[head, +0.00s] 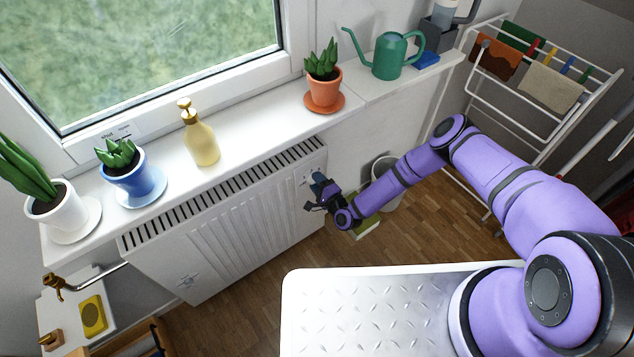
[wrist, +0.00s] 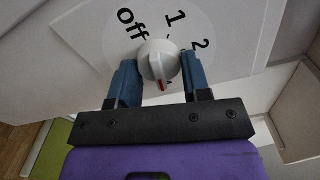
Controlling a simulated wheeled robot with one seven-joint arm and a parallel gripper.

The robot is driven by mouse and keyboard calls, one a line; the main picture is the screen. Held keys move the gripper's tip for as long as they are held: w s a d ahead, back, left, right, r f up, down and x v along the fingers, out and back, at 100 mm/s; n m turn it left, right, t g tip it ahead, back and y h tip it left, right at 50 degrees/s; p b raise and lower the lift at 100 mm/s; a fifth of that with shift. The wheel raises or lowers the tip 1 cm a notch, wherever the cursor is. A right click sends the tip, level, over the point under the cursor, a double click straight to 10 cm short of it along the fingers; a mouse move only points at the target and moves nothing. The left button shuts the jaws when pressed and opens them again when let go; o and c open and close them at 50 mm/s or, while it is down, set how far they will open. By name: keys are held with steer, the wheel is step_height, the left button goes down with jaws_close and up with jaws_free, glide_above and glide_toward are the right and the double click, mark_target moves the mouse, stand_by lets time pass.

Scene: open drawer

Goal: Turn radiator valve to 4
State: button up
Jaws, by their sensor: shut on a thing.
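The radiator valve is a white round knob (wrist: 158,60) with a red mark, on a white dial plate (wrist: 215,30) printed "off", "1" and "2". The red mark points down in the wrist view, towards my gripper body, away from "off" and "1". The numbers beyond "2" are mostly hidden behind the gripper, so I cannot read the one at the mark. My gripper (head: 318,190) is at the right end of the white radiator (head: 235,215). Its two blue fingers are shut on the knob, one on each side.
The windowsill above holds a soap bottle (head: 201,142), potted plants including an orange pot (head: 323,95), and a green watering can (head: 390,56). A drying rack (head: 540,100) stands at the right. A white bin (head: 384,178) and a green object (head: 364,228) are beside my forearm.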

steer(key=shift+s, duration=0.1)
steer(key=o, duration=0.9)
steer(key=v, duration=1)
steer(key=shift+s+d, duration=0.25)
steer(key=shift+s, duration=0.05)
